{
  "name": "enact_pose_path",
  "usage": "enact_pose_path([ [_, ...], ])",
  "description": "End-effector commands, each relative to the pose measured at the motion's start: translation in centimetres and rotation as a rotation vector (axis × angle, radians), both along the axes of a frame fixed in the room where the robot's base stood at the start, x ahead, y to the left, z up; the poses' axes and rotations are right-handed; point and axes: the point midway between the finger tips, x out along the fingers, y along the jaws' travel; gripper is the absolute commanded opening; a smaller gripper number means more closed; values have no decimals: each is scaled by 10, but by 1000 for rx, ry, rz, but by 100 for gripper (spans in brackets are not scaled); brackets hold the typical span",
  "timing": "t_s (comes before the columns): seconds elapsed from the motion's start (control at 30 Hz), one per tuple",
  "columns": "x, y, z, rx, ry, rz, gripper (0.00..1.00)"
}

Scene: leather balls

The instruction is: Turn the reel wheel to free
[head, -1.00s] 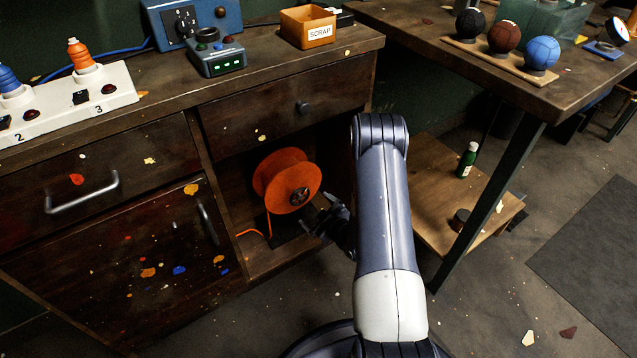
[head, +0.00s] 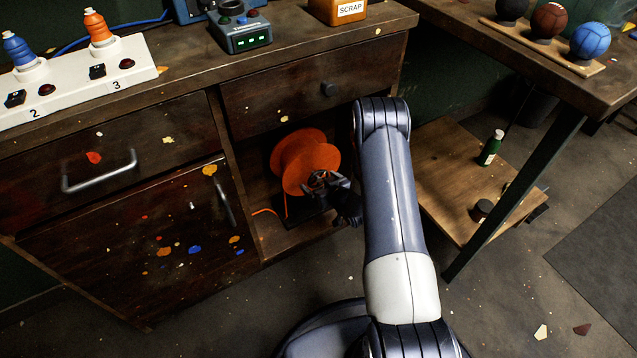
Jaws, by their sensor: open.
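The orange reel wheel (head: 304,158) stands upright in the open compartment under the workbench. An orange cord (head: 266,212) runs from it to the left along the compartment floor. My gripper (head: 322,180) is open at the reel's front face, around or just in front of its dark hub. I cannot tell whether the fingers touch the hub. The fingers hide most of the hub and the lower right of the reel.
A closed drawer (head: 300,92) with a round knob is above the reel. A paint-spotted cabinet door (head: 150,240) is to the left. The floor in front is open.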

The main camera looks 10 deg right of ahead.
Motion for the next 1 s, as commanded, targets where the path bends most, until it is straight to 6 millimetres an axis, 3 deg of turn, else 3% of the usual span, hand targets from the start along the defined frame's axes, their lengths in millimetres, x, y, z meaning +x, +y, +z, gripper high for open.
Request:
enact_pose_path([
  [0.2,14,5,-6,-1,-1,0,92],
  [0.47,15,5,-6,-1,-1,0,92],
  [1.0,15,5,-6,-1,0,0,48],
])
